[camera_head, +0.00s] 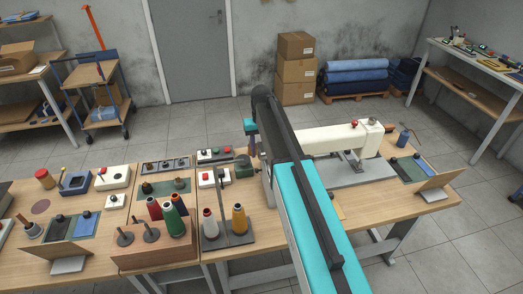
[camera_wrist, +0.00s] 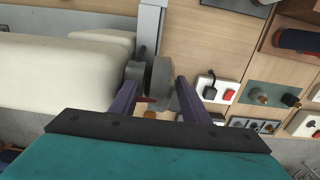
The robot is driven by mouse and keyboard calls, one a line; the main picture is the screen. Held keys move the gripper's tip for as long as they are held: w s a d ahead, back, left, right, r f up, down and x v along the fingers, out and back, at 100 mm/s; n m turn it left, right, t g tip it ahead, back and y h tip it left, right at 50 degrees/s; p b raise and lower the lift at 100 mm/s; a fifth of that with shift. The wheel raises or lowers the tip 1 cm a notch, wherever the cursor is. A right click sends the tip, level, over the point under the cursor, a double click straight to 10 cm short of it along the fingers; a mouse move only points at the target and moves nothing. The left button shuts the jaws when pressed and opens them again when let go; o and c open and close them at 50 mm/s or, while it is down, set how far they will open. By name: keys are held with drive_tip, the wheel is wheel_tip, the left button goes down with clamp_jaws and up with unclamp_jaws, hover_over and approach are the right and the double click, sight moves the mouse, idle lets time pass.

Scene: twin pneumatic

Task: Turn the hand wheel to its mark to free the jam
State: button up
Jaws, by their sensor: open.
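The hand wheel (camera_wrist: 159,82) is a dark grey round disc at the end of the white sewing machine (camera_wrist: 60,72) in the wrist view. My gripper (camera_wrist: 156,84) is open, one finger on each side of the wheel area. The right finger is close to the wheel's edge; I cannot tell whether either finger touches. A small red piece shows between the fingers below the wheel; I cannot tell whether it is the mark. In the head view the white sewing machine (camera_head: 335,138) stands on the right table, and my arm hides the wheel.
Thread cones, including a yellow one (camera_head: 239,218) and a green one (camera_head: 173,219), stand left of my arm. A tilted card (camera_head: 434,184) stands at the right table edge.

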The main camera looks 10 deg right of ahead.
drive_tip(key=c, duration=1.1)
drive_tip(key=shift+o, duration=0.2)
drive_tip(key=shift+s+f+t+b, duration=0.25)
drive_tip(key=shift+t+b, duration=0.35)
drive_tip(key=shift+b, duration=0.7)
drive_tip(key=shift+a+f+t+b, duration=0.1)
drive_tip(key=shift+t+b, duration=0.4)
drive_tip(key=shift+b, duration=0.35)
drive_tip(key=t+b, duration=0.3)
drive_tip(key=b, duration=0.3)
drive_tip(key=shift+s+t, duration=0.15)
drive_tip(key=shift+t, duration=0.15)
drive_tip(key=t+b, duration=0.6)
drive_tip(key=b, duration=0.6)
drive_tip(key=shift+f, duration=0.2)
drive_tip(key=shift+t+b, duration=0.6)
drive_tip(key=shift+b, duration=0.55)
drive_tip(key=shift+r+t+b, duration=0.2)
drive_tip(key=shift+t+b, duration=0.3)
drive_tip(key=shift+b, duration=0.35)
